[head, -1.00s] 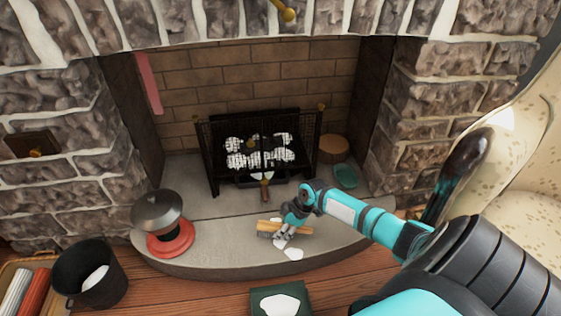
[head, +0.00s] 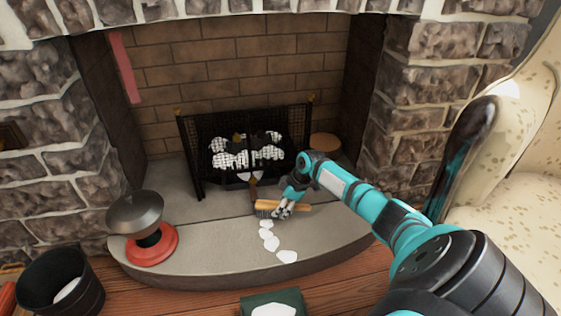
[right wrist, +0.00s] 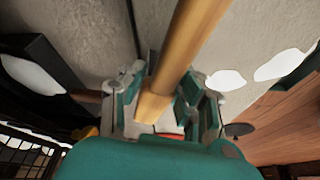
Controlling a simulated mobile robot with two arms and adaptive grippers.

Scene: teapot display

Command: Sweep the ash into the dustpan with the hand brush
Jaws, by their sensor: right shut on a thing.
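The hand brush (head: 298,207) has a light wooden handle and dark bristles, and lies low over the stone hearth. My right gripper (head: 283,209) is shut on it; the handle (right wrist: 182,60) runs between the fingers (right wrist: 165,100) in the right wrist view. Several white ash patches (head: 270,243) lie in a line on the hearth, from beside the brush towards the front edge. They also show in the right wrist view (right wrist: 283,65). A dark green dustpan (head: 250,303) with white ash on it is at the bottom, partly cut off. My left gripper is not in view.
A black mesh fire screen (head: 190,150) stands behind the brush. A dark pot on a red base (head: 152,250) stands at the hearth's left. A black bucket (head: 40,285) is lower left, an armchair (head: 520,200) right. The hearth's left middle (head: 200,235) is bare.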

